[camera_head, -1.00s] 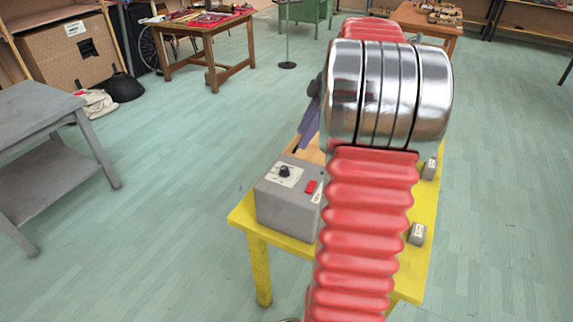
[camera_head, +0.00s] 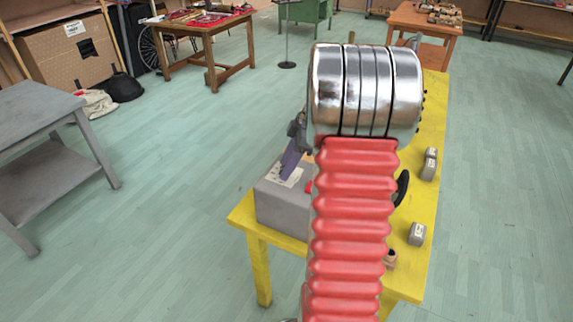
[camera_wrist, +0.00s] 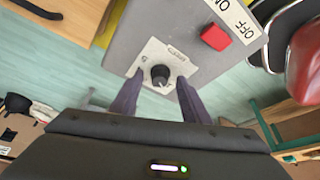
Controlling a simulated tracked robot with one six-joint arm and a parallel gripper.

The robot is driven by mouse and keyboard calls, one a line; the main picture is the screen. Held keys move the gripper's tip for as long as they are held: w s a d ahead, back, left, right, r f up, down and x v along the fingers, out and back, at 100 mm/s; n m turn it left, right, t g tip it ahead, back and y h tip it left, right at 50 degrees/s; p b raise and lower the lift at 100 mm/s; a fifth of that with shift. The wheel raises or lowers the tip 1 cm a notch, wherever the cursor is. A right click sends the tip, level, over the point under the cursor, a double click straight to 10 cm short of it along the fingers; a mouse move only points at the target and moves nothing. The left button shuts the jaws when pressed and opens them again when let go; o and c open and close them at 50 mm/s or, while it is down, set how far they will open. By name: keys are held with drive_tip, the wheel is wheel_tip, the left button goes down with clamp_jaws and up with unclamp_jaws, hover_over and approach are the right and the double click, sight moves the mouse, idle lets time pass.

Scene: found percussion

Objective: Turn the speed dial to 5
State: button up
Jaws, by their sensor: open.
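The speed dial (camera_wrist: 160,74) is a black knob on a pale scale plate (camera_wrist: 165,60) on top of a grey box (camera_head: 281,208). The box stands at the near left corner of a yellow table. In the wrist view my gripper (camera_wrist: 158,90) is open, its two purple fingers reaching toward the plate, one on each side of the knob. I cannot tell whether they touch it. In the head view the gripper's purple finger (camera_head: 292,160) hides the dial. A red switch (camera_wrist: 215,37) sits beside the plate, next to an ON/OFF label (camera_wrist: 233,18).
The yellow table (camera_head: 427,190) carries small grey labelled blocks (camera_head: 417,234) along its right side. My arm hides the table's middle. A grey side table (camera_head: 40,125) stands at left, with open floor between it and the yellow table.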

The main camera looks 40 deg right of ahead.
drive_tip(key=shift+c, duration=0.2)
drive_tip(key=c, duration=0.9)
drive_tip(key=shift+a, duration=0.15)
drive_tip(key=shift+c, duration=0.4)
